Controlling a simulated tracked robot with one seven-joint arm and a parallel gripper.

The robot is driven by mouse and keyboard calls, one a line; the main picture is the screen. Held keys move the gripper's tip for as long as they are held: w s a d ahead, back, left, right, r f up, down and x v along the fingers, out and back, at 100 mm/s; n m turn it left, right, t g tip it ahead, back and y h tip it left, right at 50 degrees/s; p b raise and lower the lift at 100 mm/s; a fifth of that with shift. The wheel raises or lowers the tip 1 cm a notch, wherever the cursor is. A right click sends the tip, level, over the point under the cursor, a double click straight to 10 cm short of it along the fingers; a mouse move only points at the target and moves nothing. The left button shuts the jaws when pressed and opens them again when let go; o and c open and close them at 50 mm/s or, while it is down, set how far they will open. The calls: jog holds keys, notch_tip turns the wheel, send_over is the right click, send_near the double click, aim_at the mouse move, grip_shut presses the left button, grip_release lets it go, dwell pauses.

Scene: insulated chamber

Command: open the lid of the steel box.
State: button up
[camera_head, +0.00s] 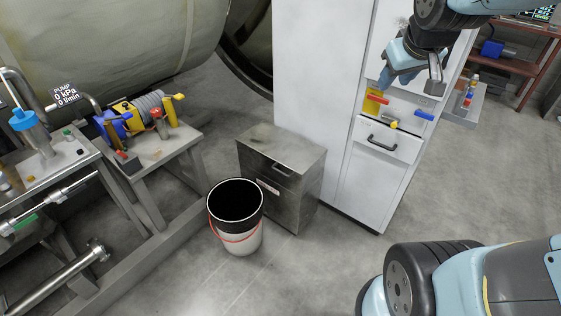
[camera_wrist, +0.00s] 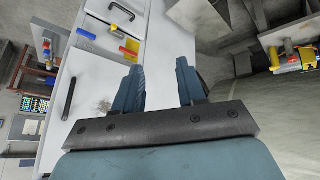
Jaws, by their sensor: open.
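The steel box (camera_head: 300,196) stands on the floor in the middle of the head view, against the white cabinet. Its lid (camera_head: 272,146) lies flat and closed on top, with a dark handle (camera_head: 282,169) near the front edge. My gripper (camera_head: 390,80) is up at the cabinet's front, high and to the right of the box, well apart from it. In the wrist view my gripper (camera_wrist: 160,78) shows two blue fingers spread apart with nothing between them. A grey panel at the top of the wrist view (camera_wrist: 197,17) may be the box, but I cannot tell.
A white bucket (camera_head: 236,240) with a dark inside stands right before the box. The tall white cabinet (camera_head: 315,75) has a shelf with coloured items (camera_head: 378,100) and a handled drawer (camera_head: 385,139). A bench with tools (camera_head: 160,150) is left.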

aim_at(283, 174)
jog(key=w+a+f+n+t+y, duration=0.1)
jog(key=w+f+n, duration=0.2)
jog(key=w+f, duration=0.5)
jog(key=w+a+f+n+t, duration=0.1)
jog(key=w+a+f+n, duration=0.15)
jog(key=w, duration=0.95)
jog(key=w+a+f+n+t+y, duration=0.1)
jog(key=w+a+f+n, duration=0.1)
jog(key=w+f, duration=0.35)
jog(key=w+a+f+n+y, duration=0.1)
jog(key=w+a+f+n, duration=0.1)
jog(key=f, duration=0.7)
jog(key=w+a+f+n+t+y, duration=0.1)
jog(key=a+f+n+y, duration=0.15)
jog(key=f, duration=0.65)
jog(key=a+f+n+y, duration=0.1)
jog(key=a+f+n, duration=0.15)
jog(key=f, duration=0.65)
jog(key=s+a+f+t+y, duration=0.1)
jog(key=s+a+f, duration=0.1)
jog(key=s+f, duration=0.35)
jog(key=s+a+f+t+y, duration=0.1)
jog(key=s+a+f, duration=0.1)
jog(key=f, duration=0.7)
jog(key=shift+n, duration=0.45)
jog(key=x, duration=1.3)
jog(key=shift+w+a, duration=0.25)
jog(key=shift+a, duration=0.15)
jog(key=shift+c, duration=0.2)
grip_shut()
